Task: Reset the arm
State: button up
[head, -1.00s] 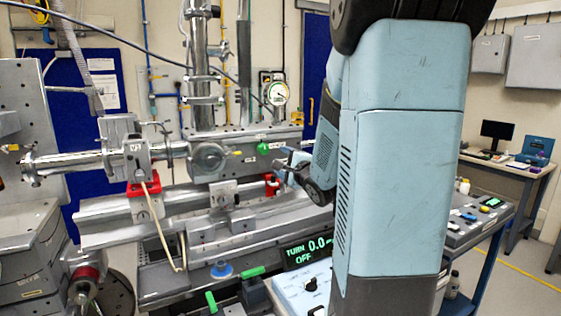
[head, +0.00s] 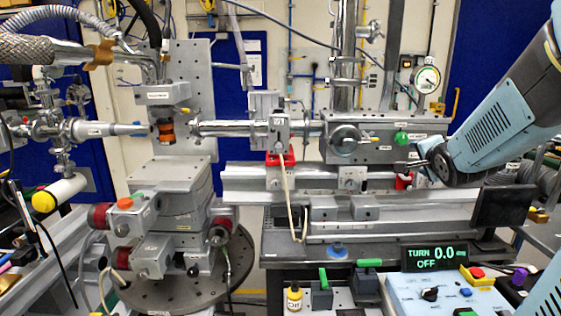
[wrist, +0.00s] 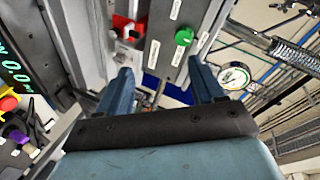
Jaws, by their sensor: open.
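My arm reaches in from the right in the head view. My gripper (head: 418,158) is open and points left, close to the right end of the grey chamber box. A red clamp (head: 403,182) is just below and left of it; I cannot tell whether they touch. In the wrist view the two blue fingers of my gripper (wrist: 163,82) stand apart with nothing held between them. The green knob (wrist: 184,37) is beyond them, and it also shows in the head view (head: 402,138).
A dial gauge (head: 427,80) stands above the box. A control panel (head: 440,293) with a display reading TURN 0.0 OFF (head: 435,257) is at the lower right. A stage on a round plate (head: 185,290) is left.

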jog(key=s+a+n+g, duration=0.4)
jog(key=s+a+n, duration=0.2)
jog(key=s, duration=0.5)
jog(key=shift+a+f+n+g+y, duration=0.25)
jog(key=shift+a+n+g+y, duration=0.1)
jog(key=shift+n, duration=0.35)
jog(key=s+a+n+g, duration=0.1)
jog(key=s+a+n, duration=0.1)
jog(key=s, duration=0.2)
jog(key=s+a+f+n+g+y, duration=0.1)
jog(key=s+a+n, duration=0.1)
jog(key=s+n, duration=0.1)
jog(key=s+a+n+g+y, duration=0.1)
jog(key=s+a+n+g, duration=0.1)
jog(key=s, duration=0.3)
jog(key=shift+s+a+f+n, duration=0.2)
jog(key=shift+s+f+n, duration=0.05)
jog(key=shift+f+n, duration=0.05)
jog(key=shift+c, duration=0.2)
